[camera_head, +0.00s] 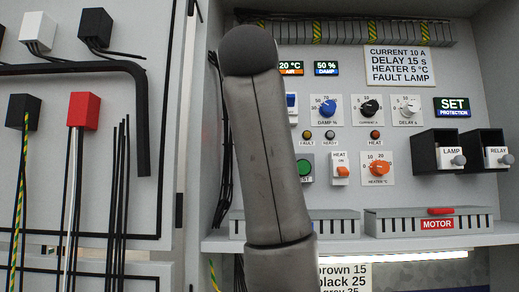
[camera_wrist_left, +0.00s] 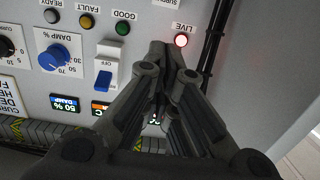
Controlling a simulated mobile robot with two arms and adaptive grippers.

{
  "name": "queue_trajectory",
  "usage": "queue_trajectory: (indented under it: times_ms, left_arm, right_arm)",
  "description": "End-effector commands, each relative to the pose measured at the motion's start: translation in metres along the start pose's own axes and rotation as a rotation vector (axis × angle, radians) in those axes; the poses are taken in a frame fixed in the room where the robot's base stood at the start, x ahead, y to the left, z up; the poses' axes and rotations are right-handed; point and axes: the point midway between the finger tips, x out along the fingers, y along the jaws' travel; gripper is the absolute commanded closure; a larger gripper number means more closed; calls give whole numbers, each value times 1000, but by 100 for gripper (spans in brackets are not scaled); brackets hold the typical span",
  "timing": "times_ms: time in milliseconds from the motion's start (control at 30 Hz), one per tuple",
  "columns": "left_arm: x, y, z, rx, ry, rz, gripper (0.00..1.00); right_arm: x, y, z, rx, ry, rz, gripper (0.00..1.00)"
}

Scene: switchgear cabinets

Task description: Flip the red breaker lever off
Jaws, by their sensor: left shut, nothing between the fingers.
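The red lever (camera_head: 441,211) lies flat and horizontal above a red MOTOR label (camera_head: 437,224), on the grey slotted unit at the lower right of the cabinet in the head view. It does not show in the left wrist view. My left gripper (camera_wrist_left: 172,55) is shut and empty in the left wrist view, in front of the panel between the blue rocker switch and the lit red LIVE lamp (camera_wrist_left: 181,40). Whether it touches the panel I cannot tell. In the head view a grey arm link of mine hides the left part of the panel, and no gripper shows.
The blue rocker switch (camera_wrist_left: 107,65) is marked OFF. The panel also has a blue DAMP knob (camera_head: 327,107), an orange heater knob (camera_head: 379,168) and a HEAT switch (camera_head: 341,169). Black LAMP (camera_head: 427,153) and RELAY (camera_head: 482,153) holders jut out at right. A red plug (camera_head: 83,111) is at left.

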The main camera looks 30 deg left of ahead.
Motion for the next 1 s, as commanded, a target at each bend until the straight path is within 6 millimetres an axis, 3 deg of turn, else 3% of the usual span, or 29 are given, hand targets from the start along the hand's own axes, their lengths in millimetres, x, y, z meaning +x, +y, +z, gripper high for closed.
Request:
queue_trajectory:
  times_ms: [167,367,600,867,1000]
  left_arm:
    - [0,0,0,0,0,0,100]
    - [8,0,-1,1,-3,0,100]
    - [50,0,-4,2,-5,-1,100]
    - [102,0,-5,1,-4,-1,100]
    - [96,1,14,0,0,1,100]
  right_arm:
    - [-1,2,22,1,-33,2,59]
    - [-7,3,21,0,-32,4,59]
    - [-33,5,0,1,-3,5,59]
    - [-63,-1,-5,3,-1,-2,59]
    - [-62,-4,0,3,-7,-5,59]
